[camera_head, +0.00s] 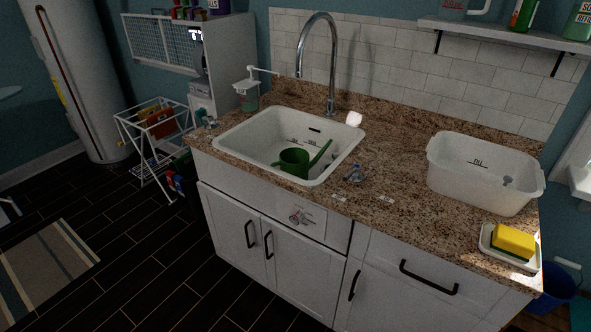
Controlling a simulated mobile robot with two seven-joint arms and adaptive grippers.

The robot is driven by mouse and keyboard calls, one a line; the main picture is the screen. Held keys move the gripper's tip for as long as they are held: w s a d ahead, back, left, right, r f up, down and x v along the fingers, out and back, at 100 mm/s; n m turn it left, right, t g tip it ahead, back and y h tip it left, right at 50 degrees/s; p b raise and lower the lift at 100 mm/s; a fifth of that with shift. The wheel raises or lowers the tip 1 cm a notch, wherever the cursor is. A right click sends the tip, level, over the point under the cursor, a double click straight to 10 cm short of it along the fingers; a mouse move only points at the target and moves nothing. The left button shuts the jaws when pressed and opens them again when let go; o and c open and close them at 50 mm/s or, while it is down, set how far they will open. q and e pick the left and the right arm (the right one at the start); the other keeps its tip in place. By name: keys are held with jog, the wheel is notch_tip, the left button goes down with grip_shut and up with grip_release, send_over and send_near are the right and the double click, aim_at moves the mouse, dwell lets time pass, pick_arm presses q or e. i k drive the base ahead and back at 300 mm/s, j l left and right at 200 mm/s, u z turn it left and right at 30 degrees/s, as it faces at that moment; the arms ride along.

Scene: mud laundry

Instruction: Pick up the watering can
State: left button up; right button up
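A green watering can (293,163) sits in the white sink basin (240,158), towards its front right. Its long spout points up and to the right, and its round body stands low in the basin. The underside of the can is hidden by the basin's front rim. Neither of my grippers shows in the head view.
A tall chrome faucet (331,70) arches behind the sink. A translucent tub (480,178) and a yellow sponge (513,241) on a dish are at the right.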

aim_at(294, 161)
jog(key=z, duration=2.4)
jog(key=u, duration=2.35)
jog(key=i+j+z, duration=0.2)
jog(key=i+j, duration=0.15)
jog(key=j, duration=0.3)
jog(key=i+j+z, duration=0.1)
jog(key=j, duration=0.2)
jog(key=i+j, duration=0.2)
jog(key=j, duration=0.15)
jog(key=i+j+z, duration=0.15)
jog(key=j, duration=0.2)
